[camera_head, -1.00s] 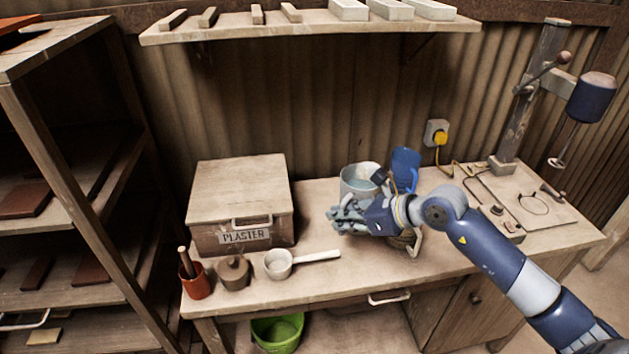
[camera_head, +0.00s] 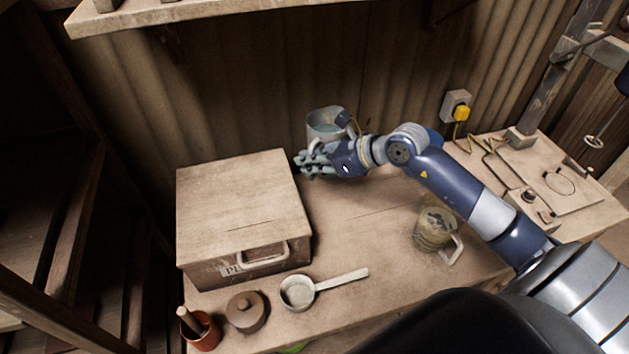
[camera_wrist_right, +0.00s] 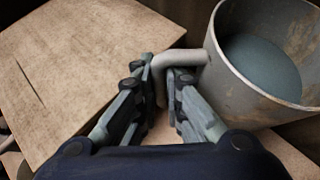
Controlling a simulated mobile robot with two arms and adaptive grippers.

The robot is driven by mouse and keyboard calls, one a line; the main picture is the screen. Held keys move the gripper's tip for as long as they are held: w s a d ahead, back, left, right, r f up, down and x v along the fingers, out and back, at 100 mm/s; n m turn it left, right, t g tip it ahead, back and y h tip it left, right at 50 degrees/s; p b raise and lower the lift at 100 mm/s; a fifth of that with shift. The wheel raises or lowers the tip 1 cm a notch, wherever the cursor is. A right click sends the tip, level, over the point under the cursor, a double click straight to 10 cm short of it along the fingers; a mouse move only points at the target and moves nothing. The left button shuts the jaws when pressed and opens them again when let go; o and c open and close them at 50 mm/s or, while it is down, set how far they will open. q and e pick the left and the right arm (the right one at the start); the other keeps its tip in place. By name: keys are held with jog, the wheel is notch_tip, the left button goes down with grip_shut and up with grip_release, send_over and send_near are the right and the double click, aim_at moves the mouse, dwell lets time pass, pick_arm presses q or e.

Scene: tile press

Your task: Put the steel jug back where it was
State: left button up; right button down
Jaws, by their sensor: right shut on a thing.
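The steel jug (camera_head: 324,122) is at the back of the bench, close to the corrugated wall, upright with grey-blue content inside. My right gripper (camera_head: 304,164) is in front of it. In the right wrist view the jug (camera_wrist_right: 262,75) is at the upper right, and my right gripper (camera_wrist_right: 163,90) is shut on its handle (camera_wrist_right: 179,59). The gripper hides the jug's lower part in the head view, so I cannot tell whether its base touches the bench. My left gripper is not in view.
The plaster box (camera_head: 243,205) stands left of the jug. A scoop (camera_head: 297,292), a lidded pot (camera_head: 246,312) and a red cup (camera_head: 202,330) are in front. A stained mug (camera_head: 434,230) stands at right. The bench middle is clear.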

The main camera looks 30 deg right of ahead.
aim_at(313, 177)
notch_tip(313, 177, down, 4)
jog(key=shift+s+r+p, duration=0.15)
jog(key=shift+p, duration=0.3)
jog(key=shift+f, duration=0.6)
jog(key=shift+f+p, duration=0.35)
jog(key=shift+f, duration=1.4)
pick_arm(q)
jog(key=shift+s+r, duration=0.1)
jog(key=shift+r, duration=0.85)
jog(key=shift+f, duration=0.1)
pick_arm(e)
jog(key=shift+f, duration=0.1)
jog(key=c, duration=2)
grip_release()
jog(key=shift+f, duration=0.2)
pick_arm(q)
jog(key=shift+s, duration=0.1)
pick_arm(e)
jog(key=shift+o, duration=0.2)
jog(key=shift+r, duration=0.1)
